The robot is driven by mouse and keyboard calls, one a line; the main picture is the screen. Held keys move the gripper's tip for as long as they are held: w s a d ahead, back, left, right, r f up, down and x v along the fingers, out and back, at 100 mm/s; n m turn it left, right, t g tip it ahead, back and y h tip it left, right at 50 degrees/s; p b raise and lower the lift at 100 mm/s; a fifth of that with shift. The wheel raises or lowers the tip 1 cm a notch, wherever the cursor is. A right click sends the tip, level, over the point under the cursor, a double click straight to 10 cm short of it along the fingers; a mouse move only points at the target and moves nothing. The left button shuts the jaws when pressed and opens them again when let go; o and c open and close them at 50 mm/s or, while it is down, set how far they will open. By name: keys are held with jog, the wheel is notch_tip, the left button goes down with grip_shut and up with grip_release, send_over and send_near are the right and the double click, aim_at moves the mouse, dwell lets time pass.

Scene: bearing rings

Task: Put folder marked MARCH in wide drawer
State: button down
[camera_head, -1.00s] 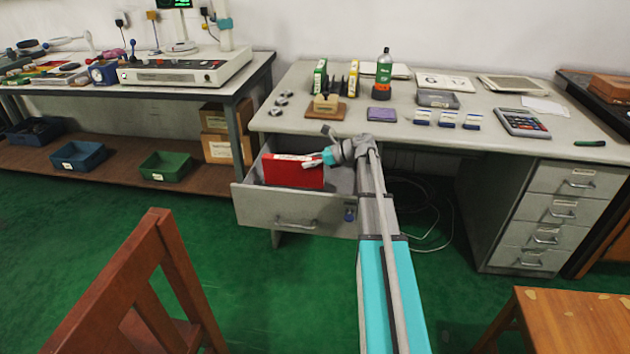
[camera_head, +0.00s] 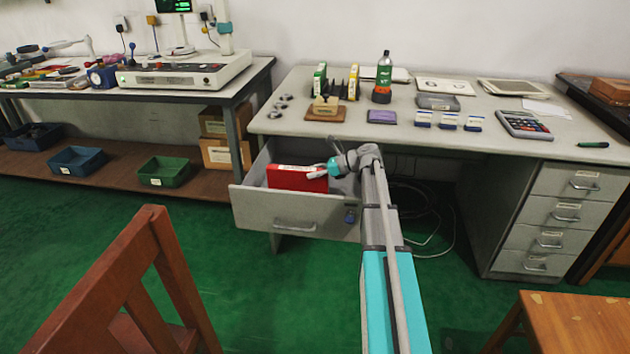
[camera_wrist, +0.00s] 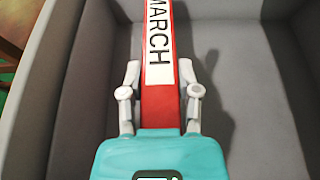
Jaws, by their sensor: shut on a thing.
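The red folder (camera_head: 297,179) stands on edge inside the open wide drawer (camera_head: 290,213), with its lower part hidden behind the drawer front. In the wrist view the folder (camera_wrist: 160,101) shows its spine with a white label reading MARCH. My gripper (camera_head: 318,173) is shut on the right end of the folder. In the wrist view the fingers of my gripper (camera_wrist: 160,90) lie along both sides of the spine. The grey drawer floor and walls (camera_wrist: 255,75) surround the folder. I cannot tell whether the folder touches the drawer floor.
The desk top (camera_head: 310,133) lies just above and behind the drawer. A drawer stack (camera_head: 565,218) stands at the right. A wooden chair (camera_head: 150,260) is at the front left and a wooden seat (camera_head: 575,315) at the front right. The drawer has free room beside the folder.

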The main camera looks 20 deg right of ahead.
jog(key=shift+f+b, duration=0.5)
jog(key=shift+f, duration=0.3)
jog(key=shift+f+b, duration=0.6)
jog(key=shift+c, duration=1.6)
grip_release()
jog(key=shift+r, duration=0.15)
jog(key=shift+r+p, duration=0.6)
jog(key=shift+p, duration=0.15)
jog(key=p+v, duration=0.4)
jog(key=v, duration=0.8)
jog(key=shift+f, duration=0.15)
